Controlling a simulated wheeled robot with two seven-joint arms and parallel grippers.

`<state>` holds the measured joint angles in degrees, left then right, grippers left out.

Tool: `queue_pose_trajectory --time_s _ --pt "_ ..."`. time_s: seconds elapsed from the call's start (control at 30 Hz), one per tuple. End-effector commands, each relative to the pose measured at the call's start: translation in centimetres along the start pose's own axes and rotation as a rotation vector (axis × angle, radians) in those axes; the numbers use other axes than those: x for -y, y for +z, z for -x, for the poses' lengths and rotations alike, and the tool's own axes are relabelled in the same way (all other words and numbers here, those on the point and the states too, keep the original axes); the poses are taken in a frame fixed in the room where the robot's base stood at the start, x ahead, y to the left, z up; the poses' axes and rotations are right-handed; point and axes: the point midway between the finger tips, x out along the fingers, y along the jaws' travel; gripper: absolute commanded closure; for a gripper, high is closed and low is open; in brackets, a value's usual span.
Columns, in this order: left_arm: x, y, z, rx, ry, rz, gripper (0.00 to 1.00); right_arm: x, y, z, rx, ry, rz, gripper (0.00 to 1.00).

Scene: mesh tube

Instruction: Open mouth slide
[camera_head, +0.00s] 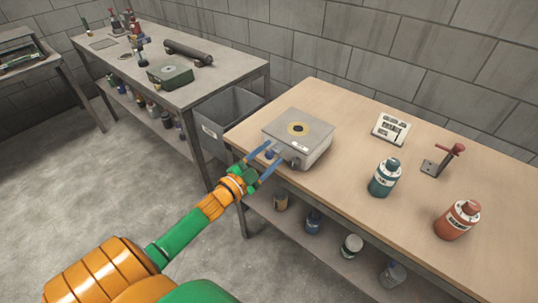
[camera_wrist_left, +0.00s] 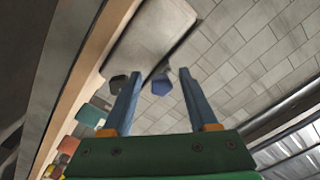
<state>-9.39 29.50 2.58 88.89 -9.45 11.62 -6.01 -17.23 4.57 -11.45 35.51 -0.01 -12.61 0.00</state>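Contact cannot be told. My right gripper is not in view.
On the wooden table (camera_head: 340,180) stand a white panel (camera_head: 391,128), a green bottle (camera_head: 385,177), a red-handled lever (camera_head: 445,160) and a red bottle (camera_head: 458,219). A grey bin (camera_head: 228,112) stands beside the table. Several jars are on the lower shelf.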

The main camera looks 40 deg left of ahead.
Motion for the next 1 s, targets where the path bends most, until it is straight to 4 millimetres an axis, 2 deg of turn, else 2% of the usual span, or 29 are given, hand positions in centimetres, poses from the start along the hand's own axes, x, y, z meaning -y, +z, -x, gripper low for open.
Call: queue_pose_trajectory --time_s 0.17,0.27,0.5,0.63,1.0 --pt "0.0 0.0 0.0 0.000 0.000 -0.002 0.41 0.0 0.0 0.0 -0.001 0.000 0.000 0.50" --pt "0.0 0.0 0.7 0.000 0.000 -0.001 0.41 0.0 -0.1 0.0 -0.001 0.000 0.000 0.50" --pt "-0.1 0.1 5.0 0.003 0.002 -0.001 0.41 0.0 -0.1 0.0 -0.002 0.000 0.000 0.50" --pt "-0.1 0.1 6.7 0.002 0.001 0.000 0.41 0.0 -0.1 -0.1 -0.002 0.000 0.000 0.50" --pt "0.0 0.0 7.1 0.000 -0.001 -0.001 0.41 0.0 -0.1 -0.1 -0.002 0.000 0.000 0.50"
